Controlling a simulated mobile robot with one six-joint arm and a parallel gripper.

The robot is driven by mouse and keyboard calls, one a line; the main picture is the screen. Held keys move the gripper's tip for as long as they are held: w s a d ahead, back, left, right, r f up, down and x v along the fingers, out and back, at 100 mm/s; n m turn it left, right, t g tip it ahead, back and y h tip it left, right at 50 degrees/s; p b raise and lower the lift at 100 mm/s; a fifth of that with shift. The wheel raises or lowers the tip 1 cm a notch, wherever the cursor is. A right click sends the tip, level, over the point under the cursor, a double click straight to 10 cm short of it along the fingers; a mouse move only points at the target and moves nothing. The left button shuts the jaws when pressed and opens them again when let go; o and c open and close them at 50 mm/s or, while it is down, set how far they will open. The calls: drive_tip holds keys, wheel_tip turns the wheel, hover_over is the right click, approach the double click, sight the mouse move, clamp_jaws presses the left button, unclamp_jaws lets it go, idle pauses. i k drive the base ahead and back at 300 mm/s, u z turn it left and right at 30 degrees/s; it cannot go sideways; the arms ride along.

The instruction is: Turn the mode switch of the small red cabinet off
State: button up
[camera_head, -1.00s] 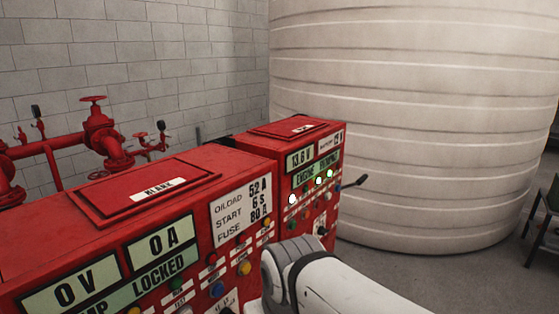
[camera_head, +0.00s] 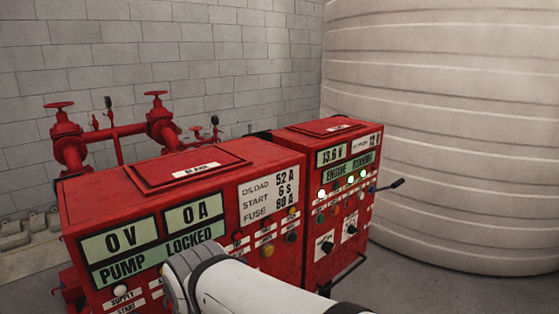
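The small red cabinet (camera_head: 290,152) stands at the middle right. Its displays read 13.6 V and "ENGINE RUNNING". Lit white and green lamps show below the displays. Two black rotary knobs sit on white plates low on its front: a left knob (camera_head: 327,248) and a right knob (camera_head: 351,230). Their labels are too small to read, so I cannot tell which is the mode switch or its setting. My white arm crosses the bottom of the view, in front of the larger cabinet. My gripper is not in view.
The larger red cabinet (camera_head: 85,205) stands to the left, reading "PUMP LOCKED". A black lever (camera_head: 388,186) sticks out from the small cabinet's right side. Red pipes with valves (camera_head: 68,140) stand behind. A big pale tank (camera_head: 450,130) fills the right. Grey floor is clear at lower right.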

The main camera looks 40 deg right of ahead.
sight(327, 247)
drive_tip(key=u, duration=1.05)
drive_tip(key=k, duration=1.35)
drive_tip(key=z, duration=2.05)
drive_tip(key=i, duration=1)
